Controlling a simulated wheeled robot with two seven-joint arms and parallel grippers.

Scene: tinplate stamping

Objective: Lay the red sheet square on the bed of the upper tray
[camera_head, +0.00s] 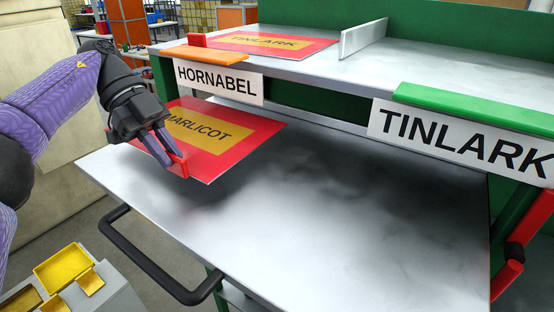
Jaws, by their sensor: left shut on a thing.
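A red sheet (258,130) with a yellow panel reading MARLICOT is held at its left edge, by a red raised grip piece, in my left gripper (170,153). The gripper is shut on it and covers part of that edge. The sheet is over the back left of a grey metal tray bed (330,225) and seems raised above it; the exact gap cannot be told. Its far edge runs under the HORNABEL sign. Another red sheet (226,42), reading TINLARK, lies on the shelf above. My right gripper is not in view.
The tray has a black handle (150,262) at its front left. The upper shelf (400,62) carries HORNABEL (216,81) and TINLARK (465,140) signs and an upright divider (363,38). A grey box with yellow bins (65,268) stands lower left. The tray's middle and right are clear.

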